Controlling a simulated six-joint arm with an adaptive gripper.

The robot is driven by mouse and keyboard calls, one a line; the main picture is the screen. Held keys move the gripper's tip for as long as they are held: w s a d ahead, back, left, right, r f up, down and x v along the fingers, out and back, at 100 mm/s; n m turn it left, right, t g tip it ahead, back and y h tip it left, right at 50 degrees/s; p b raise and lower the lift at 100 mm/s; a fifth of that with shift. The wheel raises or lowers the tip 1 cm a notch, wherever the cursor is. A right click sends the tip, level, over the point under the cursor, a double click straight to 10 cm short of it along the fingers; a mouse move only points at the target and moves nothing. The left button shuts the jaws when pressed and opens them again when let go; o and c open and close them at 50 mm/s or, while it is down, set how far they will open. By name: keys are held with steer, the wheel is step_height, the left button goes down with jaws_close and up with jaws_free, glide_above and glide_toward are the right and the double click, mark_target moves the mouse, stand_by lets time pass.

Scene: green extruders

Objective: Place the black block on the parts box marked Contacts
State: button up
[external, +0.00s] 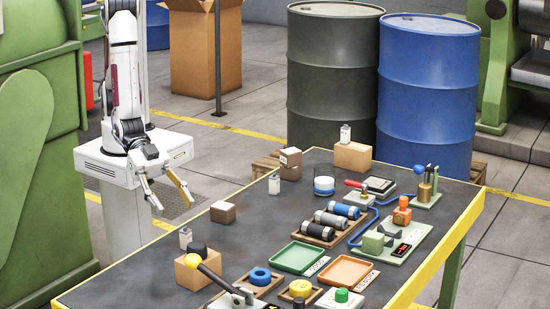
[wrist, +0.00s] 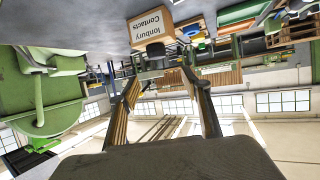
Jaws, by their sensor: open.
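The parts box marked Contacts is a brown carton (external: 195,280) at the near left of the dark table. Its label shows upside down on the carton in the wrist view (wrist: 150,22). The black block (external: 197,248) appears to rest on top of this box, partly behind a yellow lever knob. It also shows as a dark piece against the box's top edge in the wrist view (wrist: 155,49). My gripper (external: 169,203) is open and empty, above and to the left of the box, apart from it. Its spread fingers also show in the wrist view (wrist: 160,84).
Green (external: 299,257) and orange (external: 345,272) trays lie to the right. Dark tabletop is clear around (external: 250,230).

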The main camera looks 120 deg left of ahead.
steer(key=s+a+r+n+g+y, duration=0.1)
steer(key=s+a+r+g, duration=0.15)
steer(key=a+r, duration=0.45)
steer(key=s+a+r+n+g+y, duration=0.1)
steer(key=s+a+r, duration=0.35)
steer(key=a, duration=0.55)
steer(key=s+a+r+n+g+y, duration=0.1)
steer(key=s+a+r, duration=0.1)
steer(key=s+a, duration=0.5)
steer(key=s+a+r+n+g+y, duration=0.1)
steer(key=s+a+r+g+y, duration=0.1)
steer(key=s+a, duration=0.5)
steer(key=s, duration=0.5)
steer(key=shift+s+a+r, duration=0.15)
steer(key=shift+s+a, duration=0.2)
